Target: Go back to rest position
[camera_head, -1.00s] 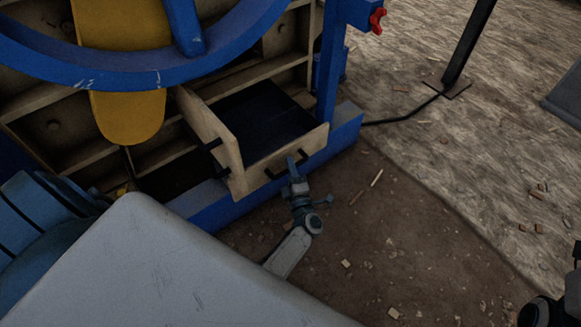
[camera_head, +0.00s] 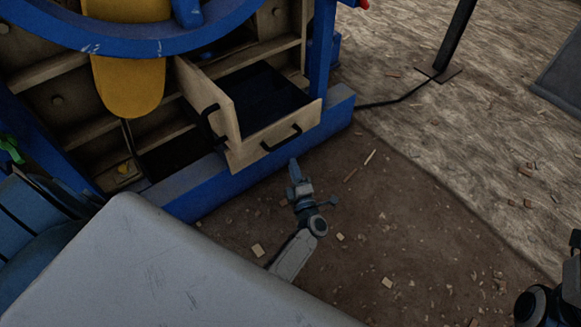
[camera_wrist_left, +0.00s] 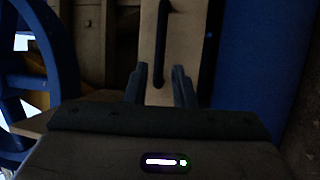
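My left gripper (camera_head: 294,172) is just in front of a pulled-out wooden drawer (camera_head: 275,137) with a black handle (camera_head: 281,138). A small gap shows between the fingertips and the handle. In the left wrist view the two fingers of the gripper (camera_wrist_left: 161,88) stand apart with nothing held between them. A black handle (camera_wrist_left: 161,45) on a wooden front shows beyond them. My right arm (camera_head: 540,308) shows only in part at the lower right edge, and its finger state cannot be made out.
The blue machine frame (camera_head: 250,178) runs below the drawer. A blue wheel (camera_head: 120,42) and a yellow part (camera_head: 130,85) are upper left. Brown ground (camera_head: 400,220) with scattered chips is free at right.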

